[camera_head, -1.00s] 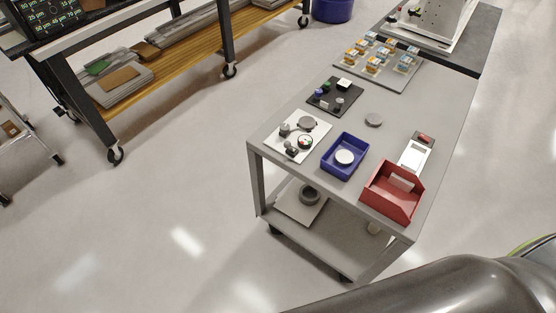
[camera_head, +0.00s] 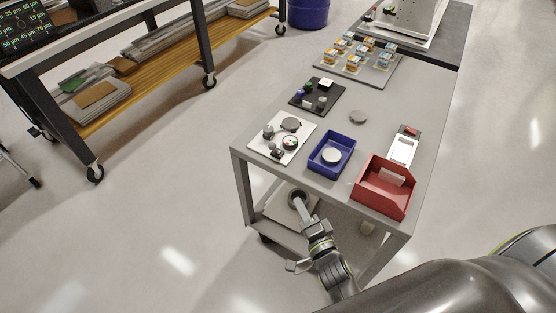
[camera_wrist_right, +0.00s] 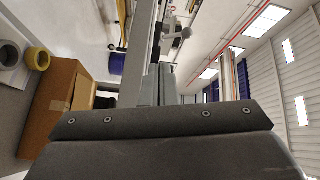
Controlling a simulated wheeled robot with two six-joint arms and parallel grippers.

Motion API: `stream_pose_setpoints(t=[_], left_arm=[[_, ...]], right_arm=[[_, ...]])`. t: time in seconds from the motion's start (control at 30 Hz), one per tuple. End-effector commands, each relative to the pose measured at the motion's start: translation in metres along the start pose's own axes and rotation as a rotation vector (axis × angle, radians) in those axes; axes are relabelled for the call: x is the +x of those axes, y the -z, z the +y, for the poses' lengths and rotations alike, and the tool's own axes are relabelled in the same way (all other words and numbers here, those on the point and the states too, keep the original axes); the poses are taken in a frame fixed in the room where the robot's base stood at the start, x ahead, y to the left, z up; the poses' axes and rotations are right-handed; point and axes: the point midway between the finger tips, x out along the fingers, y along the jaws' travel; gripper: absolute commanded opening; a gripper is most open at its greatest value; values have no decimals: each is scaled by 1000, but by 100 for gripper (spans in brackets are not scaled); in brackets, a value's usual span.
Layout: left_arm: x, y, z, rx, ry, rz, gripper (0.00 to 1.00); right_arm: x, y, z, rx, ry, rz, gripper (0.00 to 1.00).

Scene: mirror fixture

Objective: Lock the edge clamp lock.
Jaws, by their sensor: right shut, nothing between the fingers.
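My right gripper (camera_head: 303,207) reaches up from the bottom of the head view, in front of the near end of the grey cart (camera_head: 398,110), low beside its lower shelf. Its fingers (camera_wrist_right: 160,84) are shut and empty in the right wrist view. The perforated fixture plate (camera_head: 408,18) stands at the cart's far end, well away from my gripper, with small dark and red parts at its left. I cannot tell which part is the edge clamp lock. My left gripper is not in view.
The cart top holds a red bin (camera_head: 383,190), a blue tray (camera_head: 331,154), a white plate with round parts (camera_head: 264,147) and a black plate (camera_head: 318,95). A workbench with a wooden shelf (camera_head: 150,70) stands left. Open floor (camera_head: 150,200) lies between.

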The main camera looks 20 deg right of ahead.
Motion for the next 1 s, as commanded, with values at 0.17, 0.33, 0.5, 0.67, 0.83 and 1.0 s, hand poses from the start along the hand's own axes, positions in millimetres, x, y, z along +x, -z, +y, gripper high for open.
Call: stream_pose_setpoints(t=[0.17,0.33,0.5,0.67,0.83,1.0], left_arm=[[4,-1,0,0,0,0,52],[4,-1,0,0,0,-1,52],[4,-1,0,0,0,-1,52],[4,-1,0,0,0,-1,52],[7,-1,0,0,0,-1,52],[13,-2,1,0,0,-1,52]], right_arm=[[4,4,-31,79,87,5,0],[4,4,-37,99,104,4,0],[4,4,-37,98,103,4,0],[7,4,-37,97,103,4,0],[27,5,-39,96,106,3,0],[61,5,-42,96,107,3,0]])
